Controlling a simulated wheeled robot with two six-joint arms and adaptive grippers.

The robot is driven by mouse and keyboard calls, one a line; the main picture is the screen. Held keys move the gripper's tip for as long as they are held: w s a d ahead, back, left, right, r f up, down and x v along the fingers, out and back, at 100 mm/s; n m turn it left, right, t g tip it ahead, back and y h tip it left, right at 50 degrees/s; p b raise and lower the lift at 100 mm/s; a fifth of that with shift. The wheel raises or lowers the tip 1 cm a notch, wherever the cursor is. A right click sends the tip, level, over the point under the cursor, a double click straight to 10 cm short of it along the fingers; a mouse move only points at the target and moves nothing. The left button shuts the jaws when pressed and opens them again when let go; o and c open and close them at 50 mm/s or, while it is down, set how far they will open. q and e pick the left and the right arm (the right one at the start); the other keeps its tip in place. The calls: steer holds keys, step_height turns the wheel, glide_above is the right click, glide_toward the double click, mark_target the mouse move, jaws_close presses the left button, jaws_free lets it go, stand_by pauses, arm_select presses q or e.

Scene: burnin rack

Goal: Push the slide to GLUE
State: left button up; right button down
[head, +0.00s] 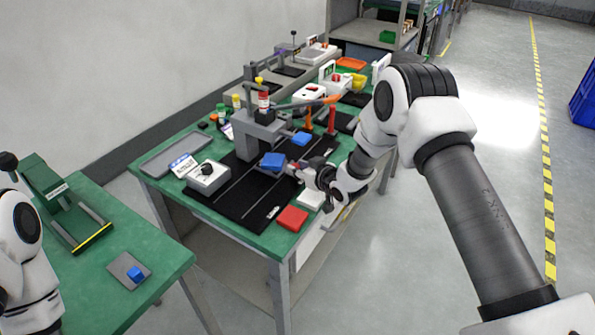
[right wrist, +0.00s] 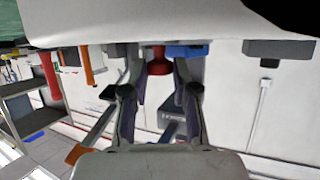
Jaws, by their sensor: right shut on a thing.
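A blue block (head: 272,161) sits on the black track plate (head: 238,203) below a grey stand (head: 262,133). I take it to be part of the slide. My right gripper (head: 297,170) is at the right side of this block, low over the plate. In the right wrist view its fingers (right wrist: 158,75) are shut on a red knob (right wrist: 158,60), apparently the slide's handle. Small white labels lie on the black plates, but I cannot read GLUE on any of them. My left gripper is out of view; only part of the left arm shows.
A red block (head: 292,218) lies at the table's front right corner. A grey box with a black knob (head: 207,177) and an empty grey tray (head: 178,154) are to the left. Red and orange upright handles (head: 331,120) stand behind. A second green table (head: 100,290) is at left.

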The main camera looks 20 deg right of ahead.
steer(key=c, duration=0.9)
jaws_free()
steer(key=v, duration=1.2)
steer(key=shift+d+f, duration=0.1)
